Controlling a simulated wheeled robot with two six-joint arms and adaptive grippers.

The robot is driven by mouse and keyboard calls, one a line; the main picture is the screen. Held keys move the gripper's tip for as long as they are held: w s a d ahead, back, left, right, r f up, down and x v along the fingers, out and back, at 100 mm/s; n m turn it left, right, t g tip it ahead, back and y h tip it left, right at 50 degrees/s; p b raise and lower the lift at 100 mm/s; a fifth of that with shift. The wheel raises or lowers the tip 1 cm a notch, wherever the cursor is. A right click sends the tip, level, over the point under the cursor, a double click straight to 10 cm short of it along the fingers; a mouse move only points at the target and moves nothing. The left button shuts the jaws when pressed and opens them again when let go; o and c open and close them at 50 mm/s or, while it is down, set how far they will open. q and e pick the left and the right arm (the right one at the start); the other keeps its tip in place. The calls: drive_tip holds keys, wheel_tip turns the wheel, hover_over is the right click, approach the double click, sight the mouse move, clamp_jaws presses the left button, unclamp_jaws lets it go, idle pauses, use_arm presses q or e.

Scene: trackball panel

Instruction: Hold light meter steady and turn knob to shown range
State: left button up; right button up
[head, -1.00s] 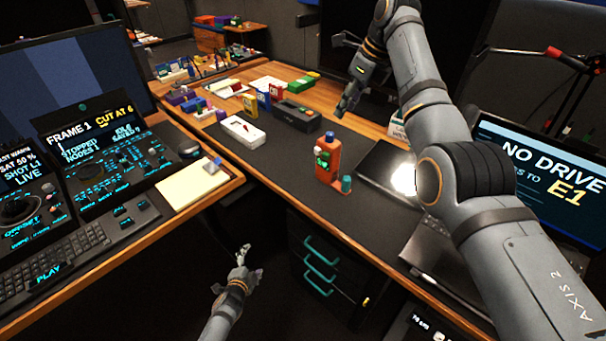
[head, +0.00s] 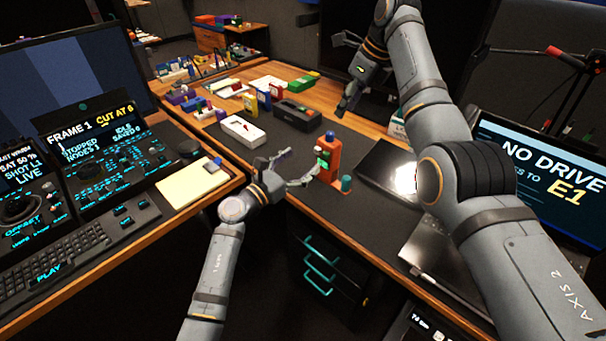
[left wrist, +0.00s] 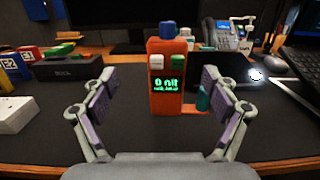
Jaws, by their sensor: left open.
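The light meter (head: 327,160) is an upright orange box on the dark desk mat, with a blue top piece (left wrist: 167,30). In the left wrist view its front (left wrist: 166,103) shows a green-lit "0 nit" display with smaller blurred text below, under a white and a green button. A teal knob (left wrist: 203,98) sits low at its right side. My left gripper (head: 299,167) is open, its fingers (left wrist: 160,95) spread to either side in front of the meter, apparently not touching it. My right gripper (head: 342,75) is raised behind the meter, fingers spread and empty.
A white box (head: 242,131) and a black case (head: 298,115) lie left of the meter. A dark tablet-like panel (head: 388,168) with a bright spot lies to its right. A "NO DRIVE TO E1" screen (head: 540,180) stands at right. A control console (head: 105,160) is at left.

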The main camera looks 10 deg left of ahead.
use_arm(q)
drive_tip(key=g, duration=0.1)
approach(323, 161)
drive_tip(key=shift+w+d+r+m, duration=0.3)
drive_tip(key=shift+w+d+m, duration=0.1)
drive_tip(key=shift+w+d, duration=0.25)
drive_tip(key=x, duration=1)
drive_tip(key=shift+w+d+f, duration=0.1)
drive_tip(key=shift+w+f, duration=0.1)
drive_tip(key=shift+f, duration=0.05)
drive_tip(key=shift+c, duration=0.3)
